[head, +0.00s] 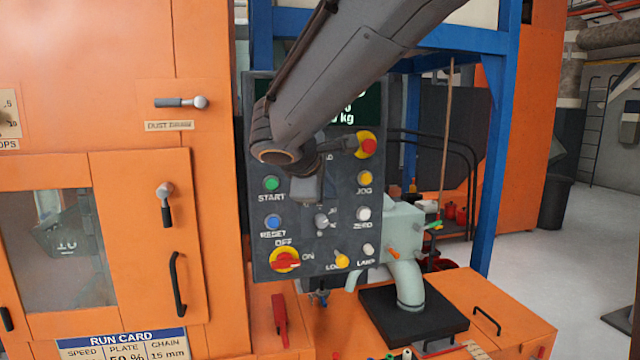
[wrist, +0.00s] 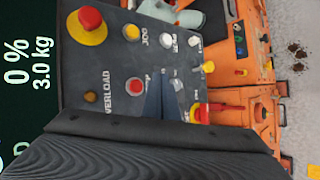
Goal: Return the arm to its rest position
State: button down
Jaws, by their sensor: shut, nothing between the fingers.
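My arm reaches down from the top of the head view, in front of a dark control panel (head: 345,255). My gripper (head: 308,190) is shut and empty. It hangs before the middle of the panel, between the START button (head: 271,184) and the yellow JOG button (head: 365,178). In the wrist view my gripper (wrist: 160,90) covers part of the panel's lower controls. The picture does not show clearly whether it touches the panel. My arm hides part of the panel's display.
The red emergency button (head: 368,147) and the red OFF/ON switch (head: 285,260) are close by. An orange cabinet (head: 130,120) stands left, with a protruding handle (head: 178,285). A blue post (head: 490,170) stands right. A pale green machine (head: 405,225) stands beside the panel. Open floor lies far right.

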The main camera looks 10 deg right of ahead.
jog(key=s+f+m+g+y, duration=0.3)
jog(key=s+f+m, duration=0.3)
jog(key=s+f, duration=0.5)
jog(key=s+f+m+g+y, duration=0.3)
jog(key=s+f+m+g, duration=0.2)
jog(key=s+f, duration=0.7)
notch_tip(320, 180, down, 6)
jog(key=shift+d+f+m+g, duration=0.1)
jog(key=shift+d+m+g, duration=0.25)
jog(key=shift+m, duration=0.45)
dwell(0.9)
